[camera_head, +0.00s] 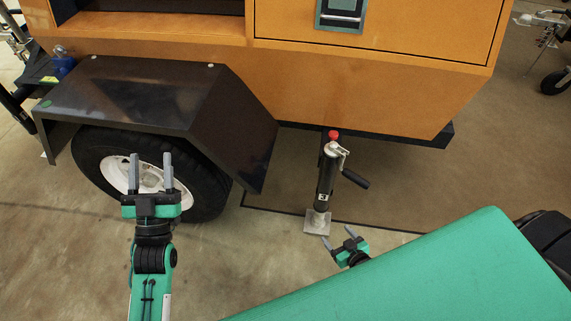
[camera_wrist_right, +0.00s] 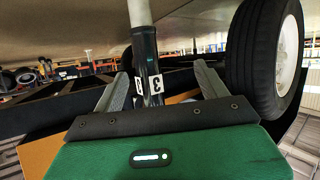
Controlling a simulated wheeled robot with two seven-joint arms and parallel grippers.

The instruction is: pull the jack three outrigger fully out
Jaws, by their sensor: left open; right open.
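Jack three (camera_head: 323,182) is a black upright tube with a white "3" label, a red top cap (camera_head: 333,134), a side crank handle (camera_head: 355,179) and a square grey foot plate (camera_head: 317,222). It stands beside the orange trailer's lower edge. My right gripper (camera_head: 337,238) is open and empty, low and just right of the foot plate. In the right wrist view, jack three (camera_wrist_right: 149,75) appears between the open fingers of my right gripper (camera_wrist_right: 161,78), apparently beyond them. My left gripper (camera_head: 152,172) is open and empty, in front of the trailer wheel, well left of the jack.
The orange trailer (camera_head: 400,93) fills the back. Its black fender (camera_head: 125,92) and wheel (camera_head: 205,178) stand left of the jack. A black bumper corner (camera_head: 440,137) juts out on the right. The floor between wheel and jack is clear.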

